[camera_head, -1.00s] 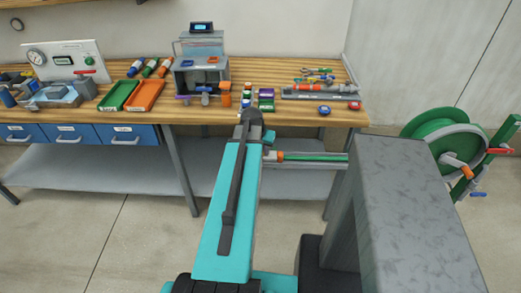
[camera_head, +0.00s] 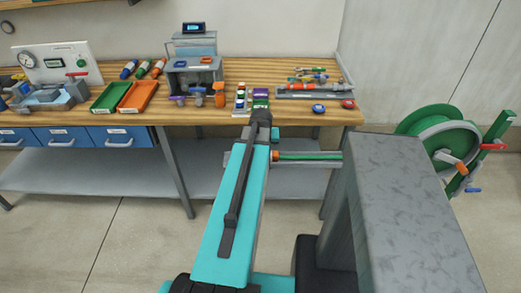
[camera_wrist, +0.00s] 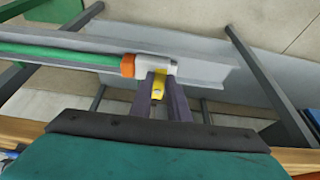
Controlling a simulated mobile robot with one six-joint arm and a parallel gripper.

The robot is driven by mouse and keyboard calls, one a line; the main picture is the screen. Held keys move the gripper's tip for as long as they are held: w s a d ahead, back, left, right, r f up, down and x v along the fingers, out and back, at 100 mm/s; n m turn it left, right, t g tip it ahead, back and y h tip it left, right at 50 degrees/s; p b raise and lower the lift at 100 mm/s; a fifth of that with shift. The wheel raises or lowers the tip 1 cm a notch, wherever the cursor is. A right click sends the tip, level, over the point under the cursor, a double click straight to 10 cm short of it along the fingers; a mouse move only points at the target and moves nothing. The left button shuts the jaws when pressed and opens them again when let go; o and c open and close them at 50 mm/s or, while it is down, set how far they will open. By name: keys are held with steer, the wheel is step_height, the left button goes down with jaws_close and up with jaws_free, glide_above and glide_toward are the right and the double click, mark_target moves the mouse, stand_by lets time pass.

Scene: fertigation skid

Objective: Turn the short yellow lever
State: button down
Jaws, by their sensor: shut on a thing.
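In the wrist view the short yellow lever (camera_wrist: 158,88) sits between the two dark fingers of my gripper (camera_wrist: 164,84). The fingers are shut on it. The lever hangs at a pale grey valve body (camera_wrist: 155,66) beside an orange collar (camera_wrist: 128,65), at the end of a green pipe (camera_wrist: 62,54). Much of the lever is hidden by the fingers. In the head view my teal arm covers the gripper and lever; the green pipe shows there (camera_head: 308,156) to the right of the arm.
A grey channel (camera_wrist: 205,72) runs behind the valve. A wooden workbench (camera_head: 330,117) stands ahead with trays, a small tank unit (camera_head: 195,76) and loose fittings on it. A green hose reel (camera_head: 440,140) is at the right. Open floor lies at the left.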

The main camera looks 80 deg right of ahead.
steer(key=c, duration=1.7)
jaws_free()
steer(key=shift+a+r, duration=0.1)
steer(key=shift+r, duration=0.1)
steer(key=shift+b+v, duration=0.85)
steer(key=shift+v, duration=5.85)
steer(key=shift+w, duration=0.1)
